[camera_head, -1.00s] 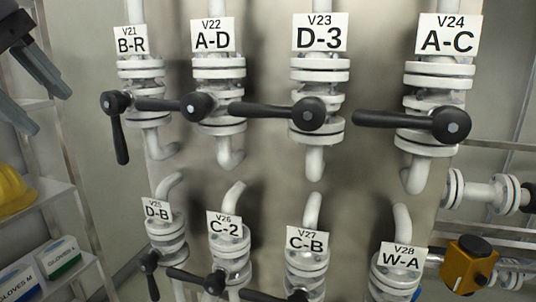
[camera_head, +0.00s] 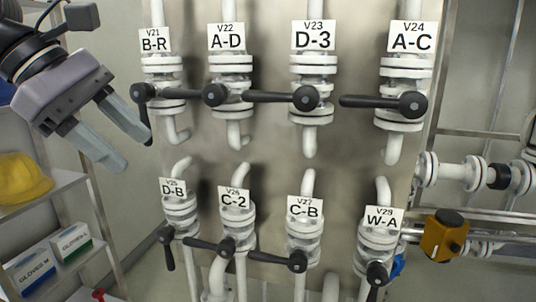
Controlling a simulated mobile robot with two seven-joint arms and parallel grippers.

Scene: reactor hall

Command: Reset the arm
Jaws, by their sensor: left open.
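My left gripper (camera_head: 112,146) is at the upper left in the head view. Its two grey fingers are apart with nothing between them, pointing down and right. It is in front of and left of the valve labelled V21 B-R (camera_head: 164,92), whose black handle (camera_head: 143,105) hangs down close beside a fingertip in the picture; I cannot tell whether they touch. My right gripper is not in view.
Labelled white valves with black handles stand in two rows, including V24 A-C (camera_head: 405,85) and V28 W-A (camera_head: 378,245). A shelf at left holds a yellow helmet (camera_head: 22,178) and glove boxes (camera_head: 72,243). A yellow actuator (camera_head: 443,236) sits at right.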

